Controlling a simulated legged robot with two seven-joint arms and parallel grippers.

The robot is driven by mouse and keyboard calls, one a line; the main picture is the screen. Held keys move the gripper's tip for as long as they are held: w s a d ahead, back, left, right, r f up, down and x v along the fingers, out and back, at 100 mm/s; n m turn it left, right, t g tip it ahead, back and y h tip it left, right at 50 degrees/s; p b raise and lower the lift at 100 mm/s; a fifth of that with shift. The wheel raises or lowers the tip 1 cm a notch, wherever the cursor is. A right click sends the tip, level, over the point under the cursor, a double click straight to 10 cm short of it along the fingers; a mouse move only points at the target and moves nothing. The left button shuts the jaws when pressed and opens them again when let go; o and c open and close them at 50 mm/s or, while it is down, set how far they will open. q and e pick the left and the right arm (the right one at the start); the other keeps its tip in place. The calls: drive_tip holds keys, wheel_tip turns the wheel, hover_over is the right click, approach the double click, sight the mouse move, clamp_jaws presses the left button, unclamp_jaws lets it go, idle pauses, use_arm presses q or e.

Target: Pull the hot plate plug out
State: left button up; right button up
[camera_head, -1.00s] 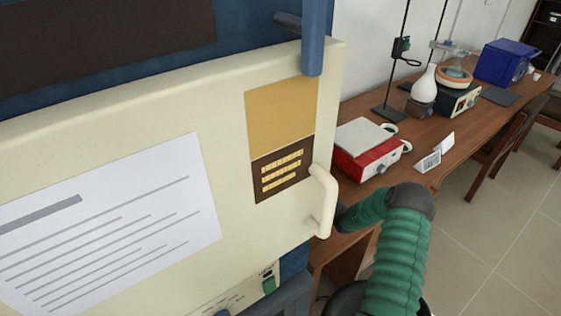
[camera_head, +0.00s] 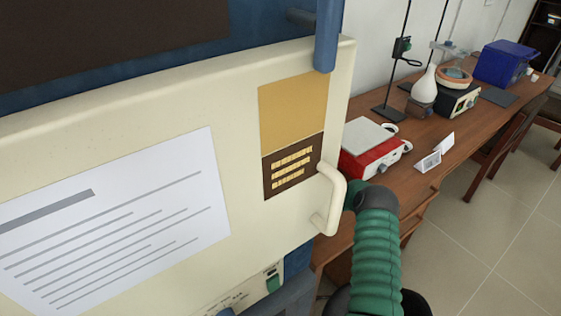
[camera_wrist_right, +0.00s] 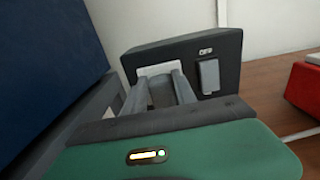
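The hot plate (camera_head: 371,148), with a red body and pale top, sits on the wooden bench. Its red side also shows at the right of the right wrist view (camera_wrist_right: 306,88). A dark box (camera_wrist_right: 222,62) there has a switch (camera_wrist_right: 209,75) and a whitish plate (camera_wrist_right: 160,69) on its face. My right gripper's (camera_wrist_right: 164,84) two fingers stand apart in front of that plate. Something dark lies between them; I cannot tell whether it is the plug. In the head view the right gripper is hidden behind the furnace door. My left gripper is out of view.
The cream furnace door (camera_head: 120,110) and its handle (camera_head: 334,200) fill the left and centre, close to my green right arm. A card (camera_head: 430,160), stand (camera_head: 392,80), flask (camera_head: 424,85) and blue box (camera_head: 503,63) are on the bench (camera_head: 455,115).

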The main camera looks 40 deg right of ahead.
clamp_jaws()
